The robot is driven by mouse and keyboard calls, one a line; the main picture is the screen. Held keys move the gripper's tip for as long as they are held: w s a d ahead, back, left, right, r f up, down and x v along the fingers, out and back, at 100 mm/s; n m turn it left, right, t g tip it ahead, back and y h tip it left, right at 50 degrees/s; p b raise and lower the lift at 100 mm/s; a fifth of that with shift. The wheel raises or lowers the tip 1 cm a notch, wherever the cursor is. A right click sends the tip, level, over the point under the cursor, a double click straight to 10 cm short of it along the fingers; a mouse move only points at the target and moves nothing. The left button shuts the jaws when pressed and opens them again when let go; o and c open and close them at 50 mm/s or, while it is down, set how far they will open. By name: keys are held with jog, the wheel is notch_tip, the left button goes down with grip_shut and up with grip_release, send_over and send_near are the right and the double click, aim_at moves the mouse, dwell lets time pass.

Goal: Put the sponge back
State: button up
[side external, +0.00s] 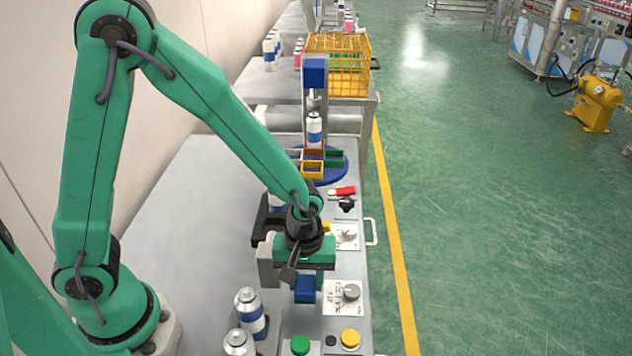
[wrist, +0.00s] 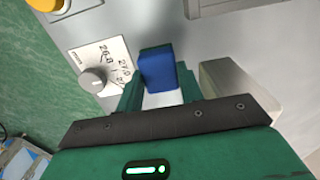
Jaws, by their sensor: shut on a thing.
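The sponge appears to be the blue block (side external: 305,290) held under my gripper (side external: 304,275) in the side view. In the wrist view the blue block (wrist: 157,70) sits between the two green fingers of my gripper (wrist: 160,92), which is shut on it. The block is over the front part of the grey bench, beside a white dial plate (side external: 344,297). Whether its underside touches the bench is hard to tell. No spot marked for the sponge can be made out.
A green button (side external: 300,345) and a yellow button (side external: 350,339) line the front. Behind my gripper are a blue turntable (side external: 325,178) with small coloured bins and a yellow wire basket (side external: 338,62). The bench's left part is bare.

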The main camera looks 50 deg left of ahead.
aim_at(305, 282)
jog(key=shift+f, duration=0.15)
jog(key=o, duration=0.9)
jog(key=shift+o, duration=0.2)
jog(key=shift+r, duration=0.2)
notch_tip(305, 282, up, 12)
dwell(0.4)
